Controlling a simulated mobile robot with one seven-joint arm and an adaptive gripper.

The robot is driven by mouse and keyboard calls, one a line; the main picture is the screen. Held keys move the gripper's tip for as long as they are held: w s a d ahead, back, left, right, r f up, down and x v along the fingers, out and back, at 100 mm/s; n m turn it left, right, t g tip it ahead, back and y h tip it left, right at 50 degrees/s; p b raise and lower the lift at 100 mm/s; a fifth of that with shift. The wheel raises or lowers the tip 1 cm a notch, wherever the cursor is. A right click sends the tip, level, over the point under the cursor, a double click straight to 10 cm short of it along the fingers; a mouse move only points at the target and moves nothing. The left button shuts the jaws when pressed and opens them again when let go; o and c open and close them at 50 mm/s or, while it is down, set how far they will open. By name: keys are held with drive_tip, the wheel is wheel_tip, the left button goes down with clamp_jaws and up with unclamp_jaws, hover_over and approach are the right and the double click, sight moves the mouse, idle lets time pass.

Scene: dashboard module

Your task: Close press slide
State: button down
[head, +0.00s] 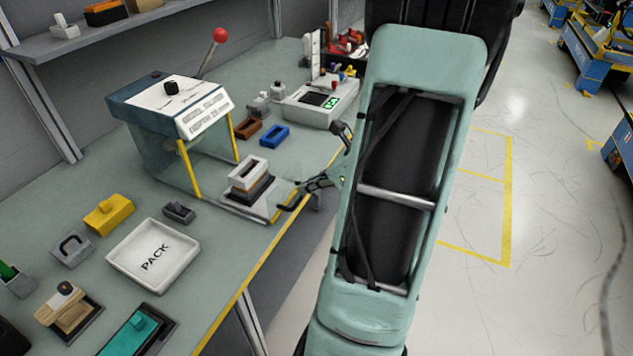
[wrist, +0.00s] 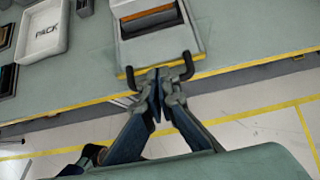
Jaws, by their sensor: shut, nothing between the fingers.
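The press (head: 175,110) stands on the bench, with a dark blue and white top, yellow front edges, clear sides and a red-knobbed lever. Its grey slide (head: 258,212) sticks out of the front toward the bench edge. A white and dark block (head: 248,174) rests on the slide. The slide's black handle (wrist: 187,68) is at its outer end. My gripper (wrist: 157,78) is shut and empty, with its fingertips at the middle of the handle; contact is unclear. In the head view my gripper (head: 315,184) is partly hidden by my arm.
A white PACK tray (head: 153,256) and a yellow block (head: 108,214) lie left of the slide. Blue (head: 275,136) and brown (head: 248,127) parts lie behind it, near a device with a green display (head: 322,102). The yellow-striped bench edge runs beneath my gripper.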

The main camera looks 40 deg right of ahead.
sight(288, 196)
drive_tip(key=x, duration=0.4)
drive_tip(key=shift+w, duration=0.1)
